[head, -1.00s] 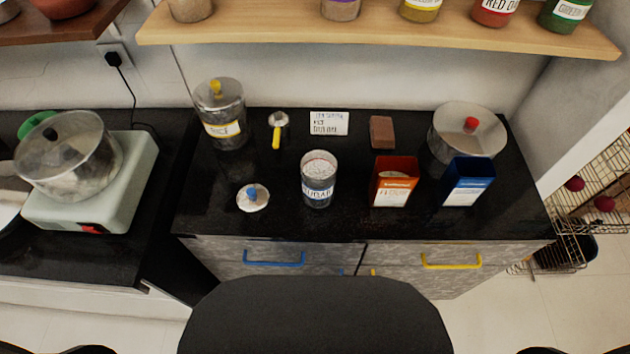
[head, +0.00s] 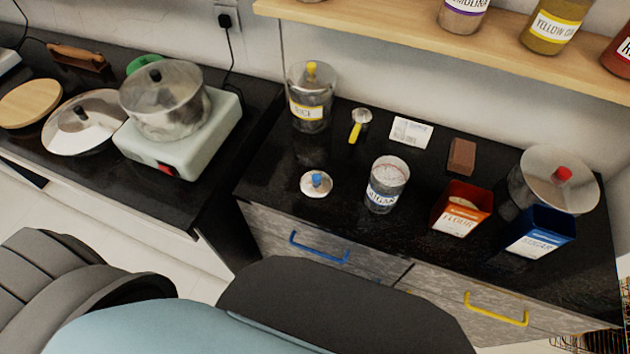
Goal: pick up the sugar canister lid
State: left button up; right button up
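The sugar canister lid (head: 316,190) is a round silver disc with a blue knob. It lies flat, knob up, on the black countertop near its front edge, left of the sugar canister. The sugar canister (head: 386,188) is a clear cylinder with white contents and a label reading SUGAR. It stands upright and open. The lid and the canister are apart. Neither of my grippers shows in the head view. Parts of my own body fill the lower left and bottom middle.
Behind the lid stand a yellow-knobbed canister (head: 309,112) and a small yellow-handled scoop (head: 357,128). A shelf (head: 430,45) overhangs the back.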

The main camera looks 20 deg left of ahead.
aim_at(315, 184)
jog(key=u, duration=1.55)
jog(key=k, duration=0.8)
jog(key=z, duration=1.65)
jog(key=i, duration=0.5)
